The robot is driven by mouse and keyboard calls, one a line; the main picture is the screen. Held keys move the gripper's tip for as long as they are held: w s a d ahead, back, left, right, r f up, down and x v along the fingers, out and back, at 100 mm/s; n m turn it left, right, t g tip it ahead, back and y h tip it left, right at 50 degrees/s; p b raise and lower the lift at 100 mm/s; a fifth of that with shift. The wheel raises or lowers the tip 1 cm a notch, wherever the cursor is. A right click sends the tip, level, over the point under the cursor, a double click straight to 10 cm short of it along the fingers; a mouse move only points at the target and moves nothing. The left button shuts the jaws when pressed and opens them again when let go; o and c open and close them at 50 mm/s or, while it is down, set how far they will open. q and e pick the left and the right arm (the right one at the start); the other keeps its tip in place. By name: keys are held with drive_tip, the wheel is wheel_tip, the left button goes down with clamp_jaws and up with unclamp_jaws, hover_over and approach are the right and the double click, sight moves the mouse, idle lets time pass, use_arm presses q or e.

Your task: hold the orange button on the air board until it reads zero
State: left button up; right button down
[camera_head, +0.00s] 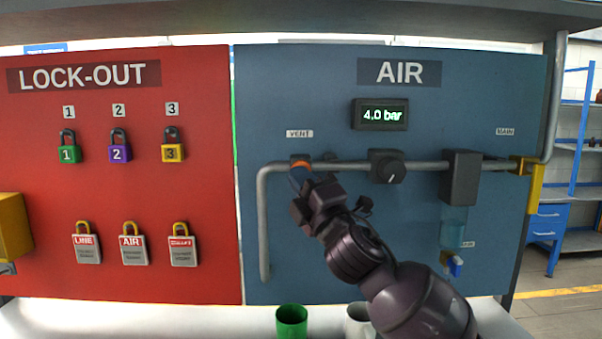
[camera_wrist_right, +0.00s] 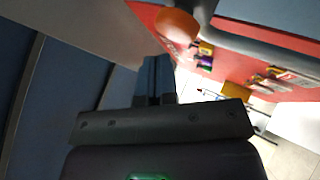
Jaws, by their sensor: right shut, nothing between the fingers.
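The blue air board (camera_head: 480,90) fills the right half of the head view. Its display (camera_head: 381,114) reads 4.0 bar. The orange button (camera_head: 301,163) sits on the grey pipe under the VENT label (camera_head: 299,133). In the right wrist view the orange button (camera_wrist_right: 177,25) is large, above and slightly right of the fingertips. My right gripper (camera_head: 301,177) is at the button, just below it in the head view, and it hides part of it. Its fingers (camera_wrist_right: 156,68) are together and empty. I cannot tell whether they touch the button. My left gripper is out of view.
A black knob (camera_head: 387,167) and a grey box (camera_head: 460,177) sit on the pipe right of my arm. A yellow MAIN handle (camera_head: 534,185) is at the right edge. A green cup (camera_head: 291,321) and a pale cup (camera_head: 358,321) stand below. The red lock-out board (camera_head: 120,200) is left.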

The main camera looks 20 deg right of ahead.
drive_tip(key=shift+w, duration=0.15)
idle(1.9)
drive_tip(key=shift+w+d, duration=0.1)
drive_tip(key=shift+w, duration=0.15)
drive_tip(key=shift+w+d, duration=0.15)
drive_tip(key=shift+w, duration=0.3)
idle(2.7)
